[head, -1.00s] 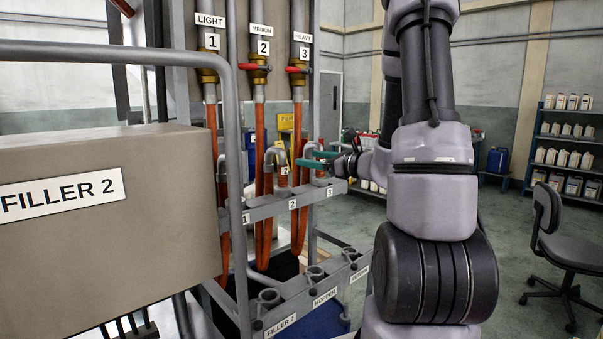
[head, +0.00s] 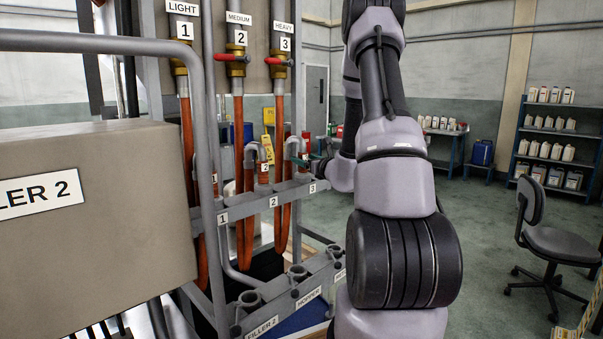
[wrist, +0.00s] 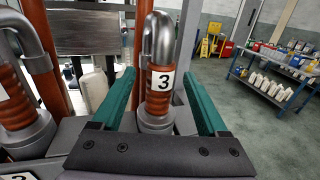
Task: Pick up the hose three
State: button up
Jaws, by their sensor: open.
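Hose three (wrist: 160,93) stands upright in its holder in the wrist view, with an orange ribbed grip, a white "3" label and a bent grey metal spout. My gripper (wrist: 159,72) is open, with one teal finger on each side of hose three. Gaps show between the fingers and the grip, and nothing is held. In the head view the spout of hose three (head: 294,147) shows at the rack's right end, beside my gripper (head: 303,160). My arm partly hides the fingers there.
Hose two (wrist: 16,95) stands close on the left in the wrist view. The grey rack (head: 240,206) carries labels 1, 2 and 3. The Filler 2 box (head: 100,215) is at left.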

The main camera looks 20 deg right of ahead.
jog(key=shift+w+a, duration=0.1)
jog(key=shift+w, duration=1)
grip_shut()
jog(key=shift+r, duration=0.15)
